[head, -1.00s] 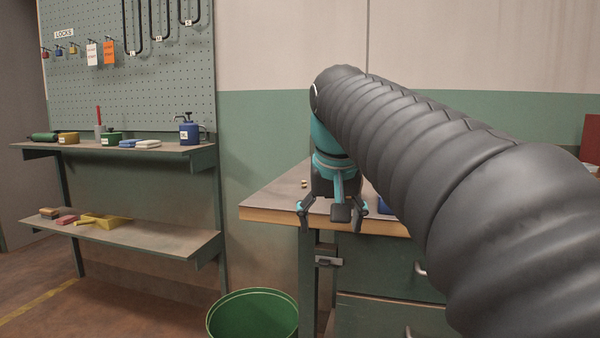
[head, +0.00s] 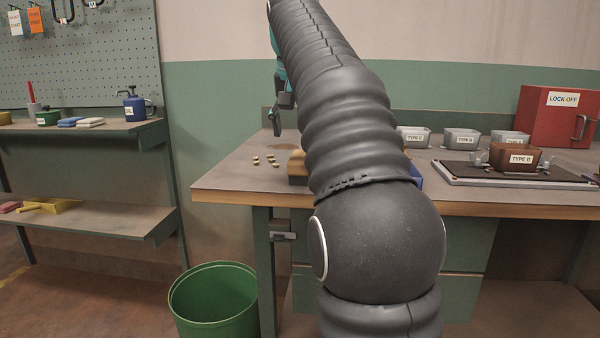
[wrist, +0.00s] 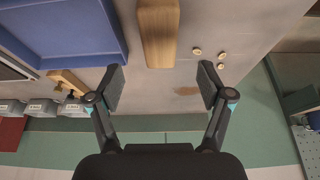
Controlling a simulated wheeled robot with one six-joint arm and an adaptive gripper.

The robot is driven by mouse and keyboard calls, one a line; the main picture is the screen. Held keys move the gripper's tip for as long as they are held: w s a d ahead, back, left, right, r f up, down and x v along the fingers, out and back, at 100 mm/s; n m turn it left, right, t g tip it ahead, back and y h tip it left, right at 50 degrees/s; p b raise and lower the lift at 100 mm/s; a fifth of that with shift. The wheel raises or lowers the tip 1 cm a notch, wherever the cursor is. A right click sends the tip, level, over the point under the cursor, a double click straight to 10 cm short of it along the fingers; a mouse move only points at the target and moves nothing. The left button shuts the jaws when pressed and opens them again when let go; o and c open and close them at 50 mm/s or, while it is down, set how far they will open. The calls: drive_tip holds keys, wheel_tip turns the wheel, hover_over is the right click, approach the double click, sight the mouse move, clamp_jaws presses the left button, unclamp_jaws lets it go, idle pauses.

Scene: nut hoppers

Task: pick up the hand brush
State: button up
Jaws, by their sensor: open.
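A long light-wood piece with a rounded end (wrist: 158,35) lies on the bench in the wrist view. In the head view part of a wooden piece (head: 297,166) shows beside my arm, which hides the rest. My gripper (wrist: 162,88) is open and empty, its fingers spread, with the wooden piece's near end beyond and between the fingertips, apart from them.
Several brass nuts (head: 271,161) lie loose on the bench (head: 235,180). A blue tray (wrist: 60,35) is beside the wooden piece. The brown TYPE B hopper (head: 514,158), grey bins (head: 461,137) and a red lock-off box (head: 558,115) stand right. A green bucket (head: 214,300) is on the floor.

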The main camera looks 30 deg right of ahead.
sight(300, 156)
drive_tip(key=x, duration=0.3)
drive_tip(key=shift+d+f+b, duration=0.1)
drive_tip(key=shift+f+b, duration=0.15)
drive_tip(key=shift+b, duration=0.15)
drive_tip(key=shift+b+x, duration=0.9)
drive_tip(key=shift+x, duration=1.6)
drive_tip(key=shift+s+f, duration=0.15)
drive_tip(key=shift+f, duration=0.2)
drive_tip(key=c, duration=1.4)
drive_tip(key=shift+o, duration=0.2)
drive_tip(key=shift+r, duration=0.15)
wheel_tip(300, 156, up, 4)
drive_tip(key=shift+r+p, duration=0.1)
drive_tip(key=shift+p, duration=0.95)
drive_tip(key=s+d+r+p, duration=0.2)
drive_tip(key=s+d+r, duration=0.5)
drive_tip(key=d, duration=0.1)
drive_tip(key=shift+s+d, duration=0.2)
drive_tip(key=shift+d, duration=0.2)
